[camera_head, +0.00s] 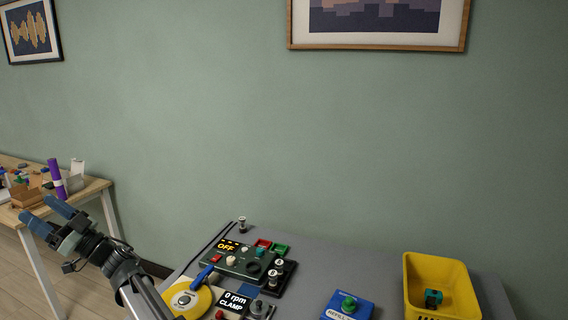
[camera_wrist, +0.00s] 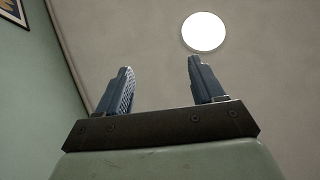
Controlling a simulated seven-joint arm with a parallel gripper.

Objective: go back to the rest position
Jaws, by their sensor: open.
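My gripper (camera_head: 46,217) is at the left in the head view, raised beyond the left edge of the grey bench and pointing up and left. Its two blue-grey fingers are apart with nothing between them. In the wrist view my gripper (camera_wrist: 162,85) also shows open and empty, facing the ceiling and a round white lamp (camera_wrist: 204,32). The arm reaches up from the bottom of the head view.
The grey bench (camera_head: 345,262) holds a control box (camera_head: 238,262) reading OFF, a yellow disc (camera_head: 187,300), a blue box with a green button (camera_head: 347,305) and a yellow bin (camera_head: 436,265) with a green part inside. A cluttered wooden side table (camera_head: 92,188) stands behind my gripper.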

